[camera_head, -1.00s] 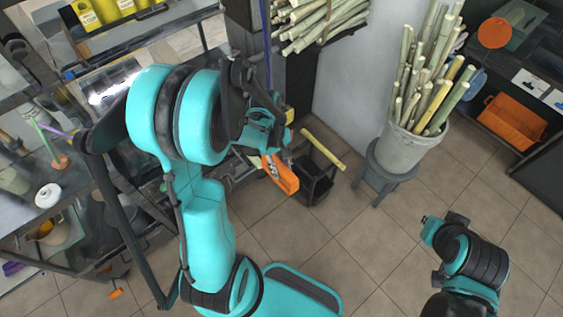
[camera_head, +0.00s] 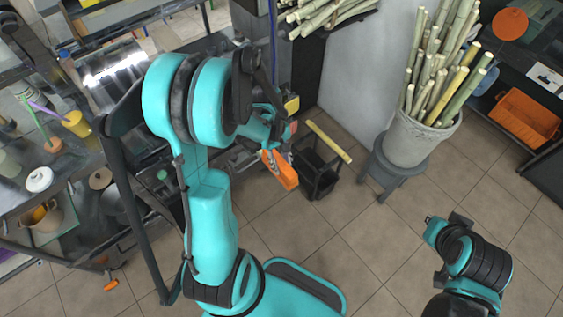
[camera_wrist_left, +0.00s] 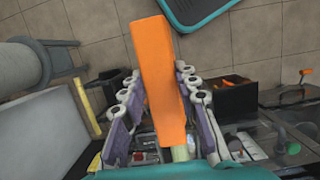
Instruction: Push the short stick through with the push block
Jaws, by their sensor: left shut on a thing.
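The orange push block (camera_head: 287,178) is held in my left gripper (camera_head: 272,157), beside the black machine. The left wrist view shows the block (camera_wrist_left: 163,85) between the two purple-padded fingers of the gripper (camera_wrist_left: 160,110), which is shut on it. A small pale green end (camera_wrist_left: 180,153), possibly the short stick, shows just beyond the block's far end; I cannot tell whether they touch. My arm and gripper hide most of the press opening in the head view.
A yellow stick (camera_head: 329,142) lies across a black bin (camera_head: 318,175) right of my left gripper. A pale bucket (camera_head: 412,142) of canes stands on a grey stool (camera_head: 391,175). An orange crate (camera_head: 524,117) is at right. Floor in front is clear.

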